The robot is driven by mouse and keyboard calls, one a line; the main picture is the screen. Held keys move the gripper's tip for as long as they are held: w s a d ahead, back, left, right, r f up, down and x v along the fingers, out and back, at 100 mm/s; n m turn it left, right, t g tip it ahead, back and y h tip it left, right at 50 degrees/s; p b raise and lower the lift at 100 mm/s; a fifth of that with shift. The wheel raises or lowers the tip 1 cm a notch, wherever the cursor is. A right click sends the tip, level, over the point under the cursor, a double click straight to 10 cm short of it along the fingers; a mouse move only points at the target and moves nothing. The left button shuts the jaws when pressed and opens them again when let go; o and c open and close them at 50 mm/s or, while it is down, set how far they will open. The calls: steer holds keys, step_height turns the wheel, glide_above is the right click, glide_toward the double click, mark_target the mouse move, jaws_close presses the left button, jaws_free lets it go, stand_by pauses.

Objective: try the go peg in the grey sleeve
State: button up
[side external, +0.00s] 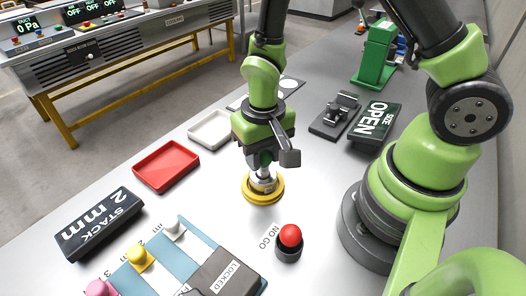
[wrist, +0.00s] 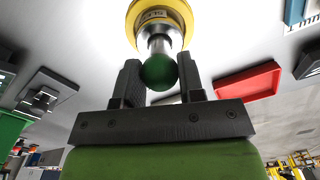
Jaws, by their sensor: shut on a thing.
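My gripper (side external: 268,160) is above the middle of the white table, pointing down, with its jaws shut on a green ball knob (wrist: 160,72), apparently the go peg's. In the wrist view the knob sits between the two dark fingers (wrist: 160,80). A silver shaft (wrist: 158,42) runs from it toward a grey sleeve piece with a yellow ring (wrist: 160,12) that carries a partly readable label. The yellow ring (side external: 263,194) stands on the table in the side view. How deep the peg sits in it cannot be told. A red-knobbed peg (side external: 290,236) stands in a dark holder beside a "NO GO" label.
A red tray (side external: 165,166) and a white tray (side external: 211,130) lie left of my gripper. A "STACK 2 mm" sign (side external: 98,222) and a board with coloured pieces and a "LOCKED" cover (side external: 224,272) are in front.

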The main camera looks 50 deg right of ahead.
steer(key=shift+f, duration=1.55)
stand_by(2.0)
stand_by(0.9)
steer(key=shift+r, duration=4.25)
